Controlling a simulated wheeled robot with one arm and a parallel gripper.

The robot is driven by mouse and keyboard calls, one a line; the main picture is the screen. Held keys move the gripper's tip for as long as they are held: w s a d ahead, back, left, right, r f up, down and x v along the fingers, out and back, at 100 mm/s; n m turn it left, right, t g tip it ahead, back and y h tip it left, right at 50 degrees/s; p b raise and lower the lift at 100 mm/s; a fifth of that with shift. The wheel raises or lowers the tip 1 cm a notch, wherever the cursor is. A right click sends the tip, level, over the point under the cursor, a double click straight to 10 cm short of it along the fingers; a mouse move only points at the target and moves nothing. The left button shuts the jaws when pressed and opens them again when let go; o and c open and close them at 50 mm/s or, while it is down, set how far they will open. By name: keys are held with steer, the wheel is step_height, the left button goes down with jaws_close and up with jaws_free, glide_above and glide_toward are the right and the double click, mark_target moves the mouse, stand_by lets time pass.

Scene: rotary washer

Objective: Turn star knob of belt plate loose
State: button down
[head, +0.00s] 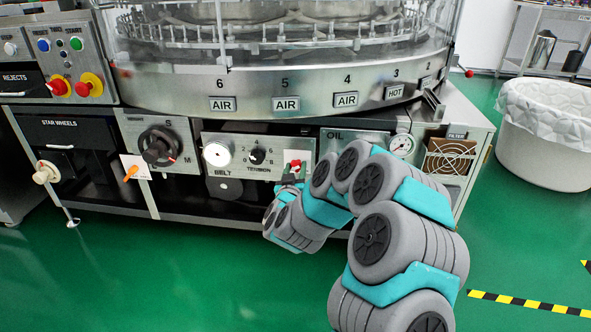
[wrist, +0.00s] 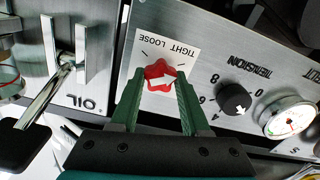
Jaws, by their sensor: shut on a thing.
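The belt plate (head: 290,146) is a metal panel on the machine's lower front, with a gauge, a tension dial and a red star knob (head: 295,163) at its right end. The star knob shows closely in the wrist view (wrist: 158,71), on a white label reading TIGHT and LOOSE, upside down there. It has a white mark on its face. My gripper (wrist: 159,84) has its green fingers on either side of the knob and is shut on it. In the head view my gripper (head: 291,178) is small and partly hidden by my arm.
The black tension dial (head: 257,156) and a white-faced gauge (head: 216,154) are left of the knob. The oil panel (head: 335,138) with a pressure gauge (head: 401,144) is to the right. A lined white bin (head: 545,145) stands at the far right. The green floor in front is clear.

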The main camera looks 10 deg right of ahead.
steer(key=shift+r+p, duration=0.1)
steer(key=shift+p, duration=0.4)
steer(key=shift+n+p, duration=0.35)
steer(key=shift+n, duration=0.05)
steer(key=n+p, duration=0.2)
steer(key=p, duration=0.1)
steer(key=shift+r+p, duration=0.2)
steer(key=shift+p, duration=0.1)
steer(key=n+p, duration=0.2)
steer(key=p, duration=0.1)
steer(key=shift+a+n+p, duration=0.1)
steer(key=shift+n+p, duration=0.2)
steer(key=n+p, duration=0.2)
steer(key=n, duration=0.1)
steer(key=n+p, duration=0.1)
steer(key=p, duration=0.1)
steer(key=shift+f+n, duration=0.3)
steer(key=n+p, duration=0.1)
steer(key=n, duration=0.2)
steer(key=shift+n, duration=0.3)
steer(key=n, duration=0.1)
steer(key=n+b, duration=0.1)
steer(key=n, duration=0.3)
steer(key=shift+f, duration=0.25)
steer(key=shift+n+b, duration=1.05)
steer(key=shift+n, duration=0.85)
